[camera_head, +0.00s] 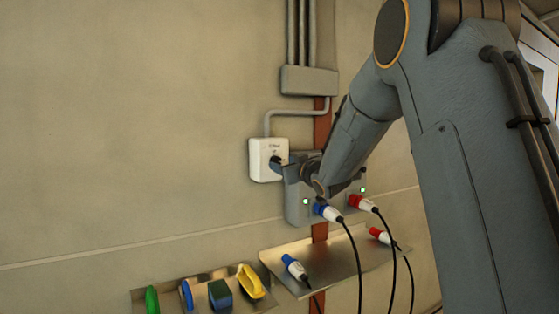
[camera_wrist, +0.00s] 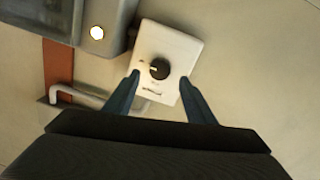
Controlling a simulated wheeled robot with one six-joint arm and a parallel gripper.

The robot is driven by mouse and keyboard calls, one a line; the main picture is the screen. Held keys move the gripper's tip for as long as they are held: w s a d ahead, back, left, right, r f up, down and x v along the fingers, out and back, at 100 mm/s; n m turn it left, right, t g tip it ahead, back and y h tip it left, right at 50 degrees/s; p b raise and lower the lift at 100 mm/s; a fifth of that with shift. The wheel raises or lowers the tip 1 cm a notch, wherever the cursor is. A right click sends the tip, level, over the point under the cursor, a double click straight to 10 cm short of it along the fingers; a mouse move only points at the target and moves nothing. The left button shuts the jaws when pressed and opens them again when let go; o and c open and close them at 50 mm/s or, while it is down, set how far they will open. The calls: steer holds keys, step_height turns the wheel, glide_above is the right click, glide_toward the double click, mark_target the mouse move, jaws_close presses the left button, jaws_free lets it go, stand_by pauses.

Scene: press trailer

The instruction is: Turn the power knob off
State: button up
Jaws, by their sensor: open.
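The power knob (camera_wrist: 159,69) is a round black dial with a pale pointer mark, which points left in the wrist view. It sits on a white switch box (camera_wrist: 172,45) on the wall, which also shows in the head view (camera_head: 259,151). My gripper (camera_wrist: 160,79) is open, with one blue-grey finger on each side of the knob. I see gaps between the fingers and the knob, and cannot tell how close the tips are to the box. In the head view my gripper (camera_head: 278,164) reaches the box's right side and hides most of the knob.
A grey socket panel (camera_head: 298,203) with a lit white lamp stands right beside the box. A blue plug (camera_head: 327,212) and a red plug (camera_head: 362,203) with hanging black cables are there. Below are a metal shelf (camera_head: 335,262) and a tray with coloured items. The wall at left is clear.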

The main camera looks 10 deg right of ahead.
mark_target(277, 162)
steer(key=shift+p+x, duration=0.6)
steer(key=shift+x, duration=1.45)
steer(key=c, duration=1)
steer(key=shift+c, duration=0.2)
